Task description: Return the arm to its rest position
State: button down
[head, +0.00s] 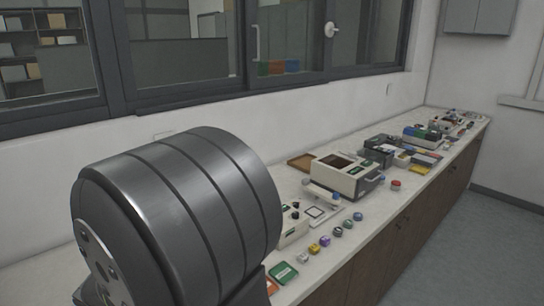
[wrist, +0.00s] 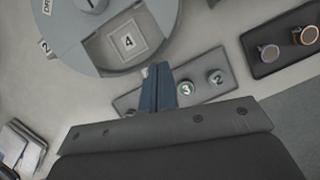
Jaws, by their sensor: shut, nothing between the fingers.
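My gripper (wrist: 158,75) shows in the wrist view, its dark blue-grey fingers together and empty. The fingertips appear close to the edge of a grey round machine part (wrist: 85,58) with a square recess marked 4 (wrist: 128,42). A grey plate with round pieces marked 3 (wrist: 186,89) and 2 (wrist: 216,77) lies to the right of the fingers. I cannot tell the height of the fingertips above these. In the head view my arm's dark links fill the left front, and my gripper is not seen there.
In the wrist view a dark tray (wrist: 284,42) holds ringed round pieces at the upper right. Floor is clear right.

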jog(key=shift+x, duration=1)
